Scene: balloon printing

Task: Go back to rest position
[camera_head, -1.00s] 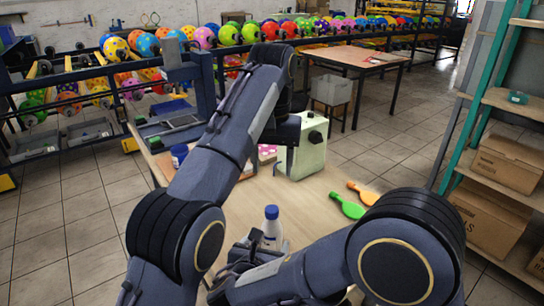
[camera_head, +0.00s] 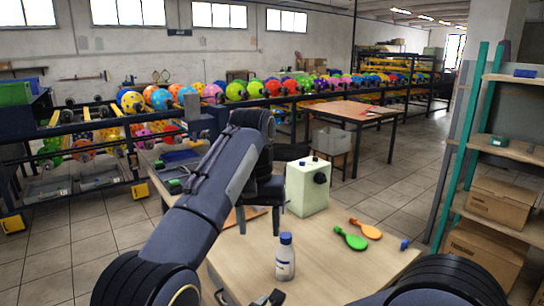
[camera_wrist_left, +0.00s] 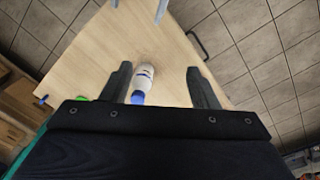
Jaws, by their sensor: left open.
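My left gripper (camera_head: 259,221) points down over the table (camera_head: 330,270), beside the pale green box-shaped machine. Its two fingers are apart with nothing between them. In the left wrist view, the left gripper (camera_wrist_left: 160,85) is also open, and a white bottle with a blue cap (camera_wrist_left: 142,80) shows beyond and between the fingers, standing on the table below. In the head view the bottle (camera_head: 285,258) stands upright, clear of the left gripper. A dark part that looks like my right gripper (camera_head: 268,298) shows at the bottom edge, mostly cut off.
The pale green machine (camera_head: 308,186) stands at the table's back. A green paddle-shaped item (camera_head: 350,238) and an orange one (camera_head: 366,229) lie to its right. Shelves with cardboard boxes (camera_head: 500,203) stand at right. Racks of balloons (camera_head: 235,91) line the back.

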